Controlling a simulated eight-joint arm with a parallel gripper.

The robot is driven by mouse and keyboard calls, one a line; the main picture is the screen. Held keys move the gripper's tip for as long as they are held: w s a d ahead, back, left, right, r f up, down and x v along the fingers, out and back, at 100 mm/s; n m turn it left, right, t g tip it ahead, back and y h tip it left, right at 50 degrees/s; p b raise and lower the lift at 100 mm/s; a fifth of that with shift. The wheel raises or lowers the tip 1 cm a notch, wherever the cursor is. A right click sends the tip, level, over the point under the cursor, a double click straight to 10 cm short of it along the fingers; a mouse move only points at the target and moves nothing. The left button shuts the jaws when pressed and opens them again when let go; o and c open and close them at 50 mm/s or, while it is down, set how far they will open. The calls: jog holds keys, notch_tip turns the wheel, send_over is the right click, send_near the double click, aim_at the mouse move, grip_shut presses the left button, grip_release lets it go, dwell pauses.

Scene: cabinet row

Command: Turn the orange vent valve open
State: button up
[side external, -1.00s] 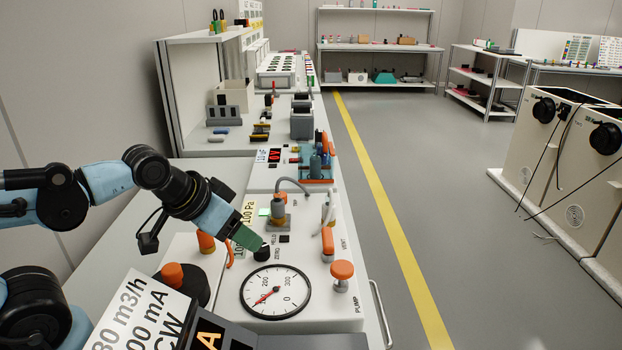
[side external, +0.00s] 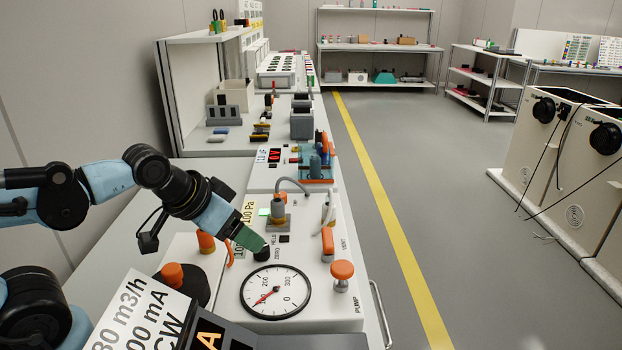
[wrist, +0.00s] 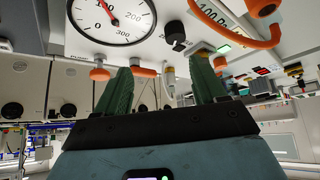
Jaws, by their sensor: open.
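The orange vent valve handle (side external: 327,243) stands on the white panel beside the VENT label, at the end of a pale hose. In the wrist view it shows as an orange bar (wrist: 145,72) beyond my fingers, partly hidden by the left one. My gripper (side external: 254,240) has green fingers and is over the panel to the left of the valve, near a black knob (side external: 262,253). In the wrist view the fingers of my gripper (wrist: 168,80) are spread apart with nothing held between them. My gripper is not touching the valve.
An orange pump knob (side external: 342,270) stands close in front of the valve. A round gauge (side external: 276,291) lies on the panel's near part. A grey hose fitting (side external: 278,210) stands behind my gripper. The floor right of the bench is clear.

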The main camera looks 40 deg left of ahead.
jog(key=shift+o, duration=1.1)
jog(key=shift+w+r, duration=0.2)
jog(key=shift+r, duration=0.05)
jog(key=shift+o, duration=1.3)
jog(key=w+d+r+m+g, duration=0.2)
jog(key=w+r+m+g, duration=0.1)
jog(key=w, duration=0.5)
notch_tip(320, 180, up, 3)
jog(key=shift+w+d+f+m, duration=0.2)
jog(key=shift+m, duration=0.6)
jog(key=m+g, duration=0.4)
send_over(327, 236)
jog(key=shift+f, duration=0.6)
notch_tip(327, 236, down, 12)
jog(key=shift+r, duration=0.2)
jog(key=c, duration=1)
